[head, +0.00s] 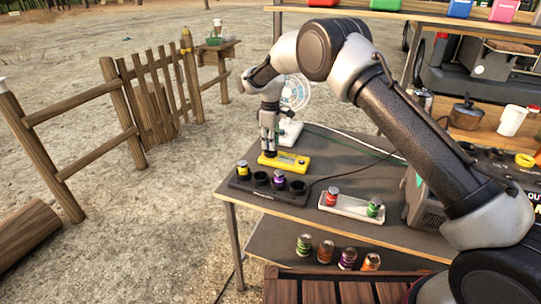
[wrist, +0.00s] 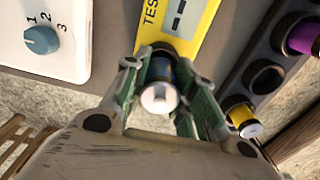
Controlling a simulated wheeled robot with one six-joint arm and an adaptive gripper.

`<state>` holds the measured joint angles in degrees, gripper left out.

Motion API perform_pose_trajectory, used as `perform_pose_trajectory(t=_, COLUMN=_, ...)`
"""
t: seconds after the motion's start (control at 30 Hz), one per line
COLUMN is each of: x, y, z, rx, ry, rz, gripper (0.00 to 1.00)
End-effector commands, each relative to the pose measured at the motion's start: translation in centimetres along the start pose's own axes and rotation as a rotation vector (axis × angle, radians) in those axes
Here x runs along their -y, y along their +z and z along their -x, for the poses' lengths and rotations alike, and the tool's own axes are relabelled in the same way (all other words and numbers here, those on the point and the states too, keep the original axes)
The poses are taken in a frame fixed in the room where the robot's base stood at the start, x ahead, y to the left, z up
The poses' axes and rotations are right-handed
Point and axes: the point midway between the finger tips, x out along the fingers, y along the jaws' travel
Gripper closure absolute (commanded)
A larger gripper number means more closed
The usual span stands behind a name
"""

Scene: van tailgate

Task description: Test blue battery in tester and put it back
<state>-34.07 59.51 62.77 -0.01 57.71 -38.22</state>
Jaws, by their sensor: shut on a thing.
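My gripper (head: 268,150) points down over the left end of the yellow tester (head: 290,163). In the wrist view its green-sided fingers are shut on a blue battery (wrist: 160,93) with a silver end. The battery is at the tester's dark round socket (wrist: 160,48); I cannot tell whether it is seated in it. The tester's display (wrist: 180,15) shows dark bars. The black battery rack (head: 266,196) stands in front of the tester, with a yellow battery (head: 243,168), a purple battery (head: 278,177) and two empty holes. In the head view the fingers hide the blue battery.
Several cans (head: 326,251) stand on the lower shelf.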

Motion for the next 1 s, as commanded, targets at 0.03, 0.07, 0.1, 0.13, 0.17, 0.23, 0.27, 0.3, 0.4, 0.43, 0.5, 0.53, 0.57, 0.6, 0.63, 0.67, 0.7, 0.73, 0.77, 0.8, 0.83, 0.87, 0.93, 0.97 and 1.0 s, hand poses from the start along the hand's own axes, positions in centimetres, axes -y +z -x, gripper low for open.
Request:
perform_pose_trajectory(t=0.03, x=0.0, y=0.0, z=-0.2, rx=0.0, ry=0.0, rz=0.0, gripper=1.0)
perform_pose_trajectory(t=0.07, x=0.0, y=0.0, z=-0.3, rx=0.0, ry=0.0, rz=0.0, gripper=1.0)
perform_pose_trajectory(t=0.1, x=0.0, y=0.0, z=-0.4, rx=0.0, ry=0.0, rz=0.0, gripper=1.0)
perform_pose_trajectory(t=0.13, x=0.0, y=0.0, z=-0.5, rx=0.0, ry=0.0, rz=0.0, gripper=1.0)
perform_pose_trajectory(t=0.17, x=0.0, y=0.0, z=-0.6, rx=0.0, ry=0.0, rz=0.0, gripper=1.0)
perform_pose_trajectory(t=0.23, x=0.0, y=0.0, z=-0.8, rx=0.0, ry=0.0, rz=0.0, gripper=1.0)
perform_pose_trajectory(t=0.27, x=0.0, y=0.0, z=-0.9, rx=0.0, ry=0.0, rz=0.0, gripper=1.0)
perform_pose_trajectory(t=0.3, x=0.0, y=0.0, z=-1.0, rx=0.0, ry=0.0, rz=0.0, gripper=1.0)
perform_pose_trajectory(t=0.4, x=0.0, y=0.0, z=-1.4, rx=0.0, ry=0.0, rz=0.0, gripper=1.0)
perform_pose_trajectory(t=0.43, x=0.0, y=0.0, z=-1.5, rx=0.001, ry=0.0, rz=0.0, gripper=1.0)
perform_pose_trajectory(t=0.5, x=0.0, y=0.0, z=-1.7, rx=0.001, ry=-0.001, rz=0.0, gripper=1.0)
perform_pose_trajectory(t=0.53, x=0.0, y=0.0, z=-1.9, rx=0.001, ry=-0.001, rz=0.0, gripper=1.0)
perform_pose_trajectory(t=0.57, x=0.0, y=0.0, z=-2.0, rx=0.001, ry=-0.001, rz=0.0, gripper=1.0)
perform_pose_trajectory(t=0.6, x=0.0, y=0.0, z=-2.2, rx=0.001, ry=-0.001, rz=0.0, gripper=1.0)
perform_pose_trajectory(t=0.63, x=0.1, y=0.1, z=-2.3, rx=0.001, ry=-0.001, rz=0.0, gripper=1.0)
perform_pose_trajectory(t=0.67, x=0.1, y=0.1, z=-2.5, rx=0.002, ry=-0.002, rz=0.0, gripper=1.0)
perform_pose_trajectory(t=0.7, x=0.1, y=0.1, z=-2.6, rx=0.002, ry=-0.002, rz=0.0, gripper=1.0)
perform_pose_trajectory(t=0.73, x=0.1, y=0.1, z=-2.8, rx=0.002, ry=-0.003, rz=0.0, gripper=1.0)
perform_pose_trajectory(t=0.77, x=0.1, y=0.1, z=-2.9, rx=0.002, ry=-0.003, rz=-0.001, gripper=1.0)
perform_pose_trajectory(t=0.8, x=0.1, y=0.1, z=-3.0, rx=0.003, ry=-0.003, rz=-0.001, gripper=1.0)
perform_pose_trajectory(t=0.83, x=0.1, y=0.1, z=-3.0, rx=0.003, ry=-0.003, rz=-0.001, gripper=1.0)
perform_pose_trajectory(t=0.87, x=0.1, y=0.1, z=-3.0, rx=0.002, ry=-0.003, rz=-0.001, gripper=1.0)
perform_pose_trajectory(t=0.93, x=0.1, y=0.1, z=-3.1, rx=0.002, ry=-0.004, rz=-0.001, gripper=1.0)
perform_pose_trajectory(t=0.97, x=0.2, y=0.1, z=-3.1, rx=0.002, ry=-0.004, rz=-0.001, gripper=1.0)
perform_pose_trajectory(t=1.0, x=0.2, y=0.1, z=-3.1, rx=0.003, ry=-0.004, rz=-0.001, gripper=0.71)
